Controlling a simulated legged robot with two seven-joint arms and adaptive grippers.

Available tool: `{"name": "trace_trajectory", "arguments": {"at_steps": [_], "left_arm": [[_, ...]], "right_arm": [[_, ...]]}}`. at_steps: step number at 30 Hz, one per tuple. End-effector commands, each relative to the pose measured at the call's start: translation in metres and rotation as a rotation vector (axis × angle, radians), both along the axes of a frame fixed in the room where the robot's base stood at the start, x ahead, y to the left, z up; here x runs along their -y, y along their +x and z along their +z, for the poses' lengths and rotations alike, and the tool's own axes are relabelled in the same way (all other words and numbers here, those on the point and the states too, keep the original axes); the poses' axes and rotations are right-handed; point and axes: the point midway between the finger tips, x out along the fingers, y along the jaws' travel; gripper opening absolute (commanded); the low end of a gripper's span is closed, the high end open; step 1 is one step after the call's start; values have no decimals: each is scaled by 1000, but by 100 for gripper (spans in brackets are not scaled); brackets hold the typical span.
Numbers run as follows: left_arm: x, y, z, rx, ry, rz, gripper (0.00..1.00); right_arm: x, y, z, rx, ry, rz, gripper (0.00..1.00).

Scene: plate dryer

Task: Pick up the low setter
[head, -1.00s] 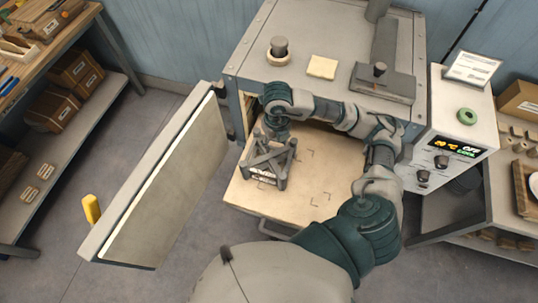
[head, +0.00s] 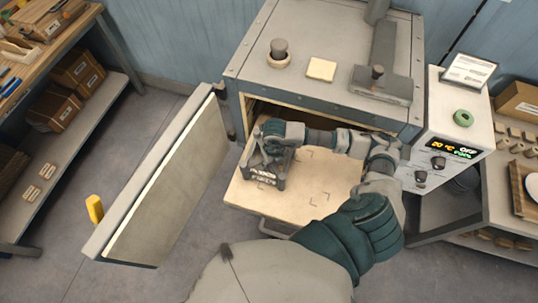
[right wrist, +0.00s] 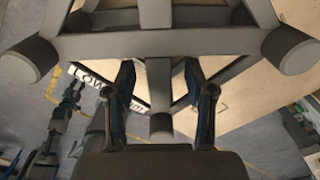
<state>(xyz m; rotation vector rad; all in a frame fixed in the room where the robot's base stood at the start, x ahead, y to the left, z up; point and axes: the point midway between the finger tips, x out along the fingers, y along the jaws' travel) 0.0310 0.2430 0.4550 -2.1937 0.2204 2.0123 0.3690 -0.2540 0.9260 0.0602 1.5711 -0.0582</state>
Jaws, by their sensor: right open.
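The low setter is a grey open frame (head: 279,181) of bars and posts with a pale label on its front. It stands on the left part of the pulled-out shelf in the head view. In the right wrist view its bars and round post ends (right wrist: 160,45) fill the top, and a label reading "LOW" shows. My right gripper (head: 270,150) is low over the setter. Its two open fingers (right wrist: 163,92) stand on either side of a middle bar, with gaps to it. A dark jointed arm, probably my left, shows small in the right wrist view; its jaws (right wrist: 72,92) are unclear.
The tan shelf (head: 318,195) is bare right of the setter. The dryer's door (head: 165,180) stands open at the left. The dryer top (head: 310,100) is over the shelf's back, with a pale square tile (head: 321,69) on it. The control box (head: 455,130) is at right.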

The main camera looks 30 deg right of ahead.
Motion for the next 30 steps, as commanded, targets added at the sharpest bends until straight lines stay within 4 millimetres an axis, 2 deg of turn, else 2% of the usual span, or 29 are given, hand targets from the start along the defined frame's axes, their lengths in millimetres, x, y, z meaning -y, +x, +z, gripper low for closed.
{"name": "trace_trajectory", "arguments": {"at_steps": [4,9,11,24,30], "left_arm": [[0,0,0,0,0,0,40],[0,0,0,0,0,0,40],[0,0,0,0,0,0,40],[0,0,0,0,0,0,40],[0,0,-4,0,0,0,40]], "right_arm": [[0,0,0,0,0,0,54],[0,0,0,0,0,0,12],[0,0,0,0,0,0,0],[0,1,2,2,0,0,0],[0,1,15,5,1,0,0]]}}
